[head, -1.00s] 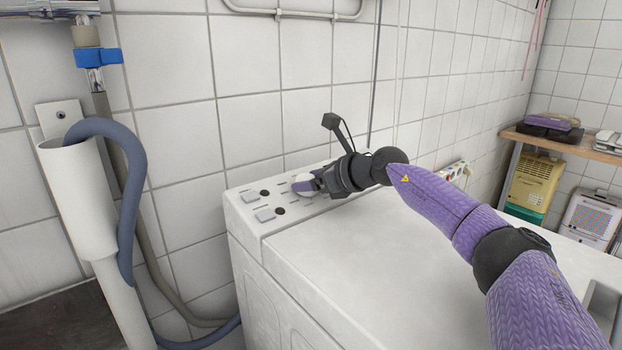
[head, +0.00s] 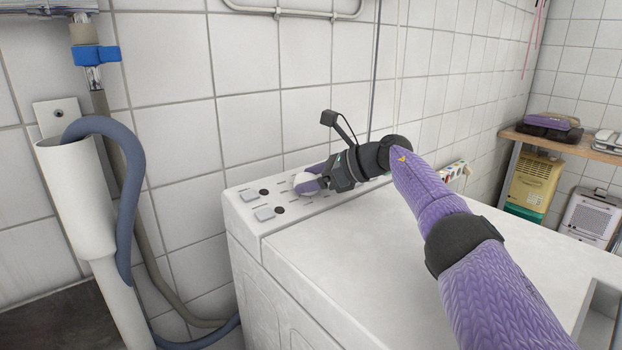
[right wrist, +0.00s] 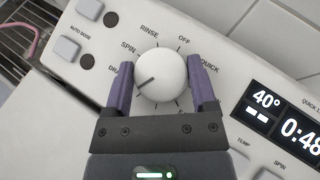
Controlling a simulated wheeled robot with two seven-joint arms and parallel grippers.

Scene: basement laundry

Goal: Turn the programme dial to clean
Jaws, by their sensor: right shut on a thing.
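The programme dial (right wrist: 161,76) is a round white knob with a dark pointer line on the sloping control panel (head: 262,222) of a white washing machine (head: 380,240). In the right wrist view the line points to the lower left, near or just below the partly hidden label starting "DRA". RINSE, SPIN, OFF and QUICK are also readable; the lower labels are hidden by my gripper. My right gripper (right wrist: 159,62) is shut on the dial, one purple finger on each side. In the head view it also shows at the panel (head: 312,178). My left gripper is not in view.
A display (right wrist: 285,120) reading 40° and 0:48 sits right of the dial. Square buttons (head: 264,213) lie left of it. A tiled wall rises close behind the panel. A grey hose (head: 126,190) hangs in a white pipe at left. The machine's top is mostly clear.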

